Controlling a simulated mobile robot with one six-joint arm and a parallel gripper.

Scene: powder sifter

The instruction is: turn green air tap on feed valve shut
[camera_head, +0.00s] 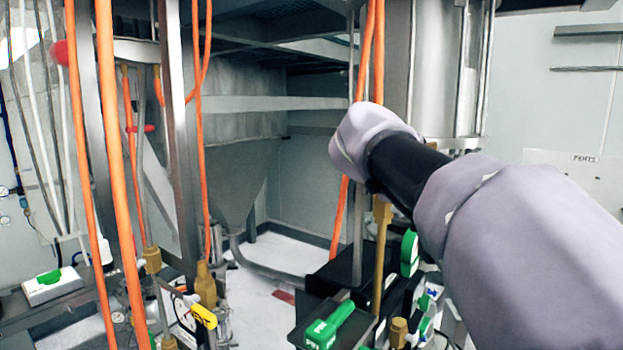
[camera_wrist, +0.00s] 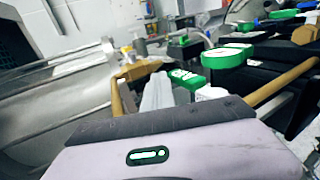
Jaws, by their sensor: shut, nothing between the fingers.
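Several green tap handles are in view, and I cannot tell which belongs to the feed valve. In the head view, one labelled green handle (camera_head: 329,325) lies on a dark block at the bottom centre. Another green handle (camera_head: 409,252) stands upright just below my arm. In the wrist view, a green handle (camera_wrist: 188,79) lies just right of my fingertips, and a larger green-rimmed one (camera_wrist: 225,58) is further right. My gripper (camera_wrist: 159,88) is shut and empty. The wrist view does not clearly show it touching a handle. My arm hides the gripper in the head view.
Orange hoses (camera_head: 118,180) hang at the left, and another hose (camera_head: 366,60) runs by my wrist. A brass pipe (camera_head: 379,262) stands under my arm. A yellow-handled valve (camera_head: 204,316) is lower left. A grey hopper (camera_head: 232,178) stands behind, with open floor (camera_head: 275,262) below it.

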